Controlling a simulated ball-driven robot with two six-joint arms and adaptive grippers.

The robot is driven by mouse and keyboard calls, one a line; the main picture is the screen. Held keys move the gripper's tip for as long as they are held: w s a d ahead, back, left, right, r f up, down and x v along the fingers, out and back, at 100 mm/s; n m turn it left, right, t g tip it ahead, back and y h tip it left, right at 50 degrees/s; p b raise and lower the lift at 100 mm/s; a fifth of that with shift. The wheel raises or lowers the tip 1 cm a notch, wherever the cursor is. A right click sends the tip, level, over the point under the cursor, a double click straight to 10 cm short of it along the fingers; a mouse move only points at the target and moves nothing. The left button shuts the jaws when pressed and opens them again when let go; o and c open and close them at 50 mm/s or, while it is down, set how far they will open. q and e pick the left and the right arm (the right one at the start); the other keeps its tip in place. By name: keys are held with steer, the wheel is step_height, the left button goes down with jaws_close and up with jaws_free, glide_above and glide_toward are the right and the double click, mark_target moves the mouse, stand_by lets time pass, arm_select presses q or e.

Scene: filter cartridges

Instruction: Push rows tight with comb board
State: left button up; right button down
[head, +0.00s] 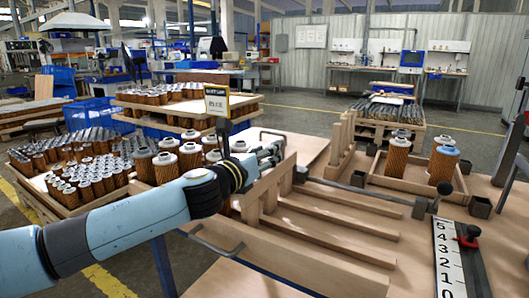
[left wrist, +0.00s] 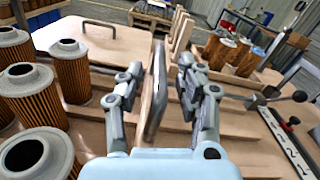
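The comb board (head: 270,187) is pale wood with upright teeth and stands at the left end of the wooden lanes in the head view. In the left wrist view a grey upright handle (left wrist: 154,95) stands in front of pale wood. My left gripper (head: 268,153) is at this board. In the left wrist view its two fingers (left wrist: 160,85) are apart, one on each side of the handle; contact is not clear. Several orange pleated filter cartridges (left wrist: 73,76) with grey caps stand left of the gripper. Others (head: 396,157) stand in a wooden tray at the right. My right gripper is out of view.
Empty lanes between wooden rails (head: 330,222) lie right of the board. A lever with a black knob (head: 446,188) and a numbered scale (head: 447,255) with a red knob (head: 469,235) are at the right. A small sign (head: 217,101) stands behind my left arm.

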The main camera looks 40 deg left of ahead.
arm_select(q)
jaws_close()
stand_by(0.5)
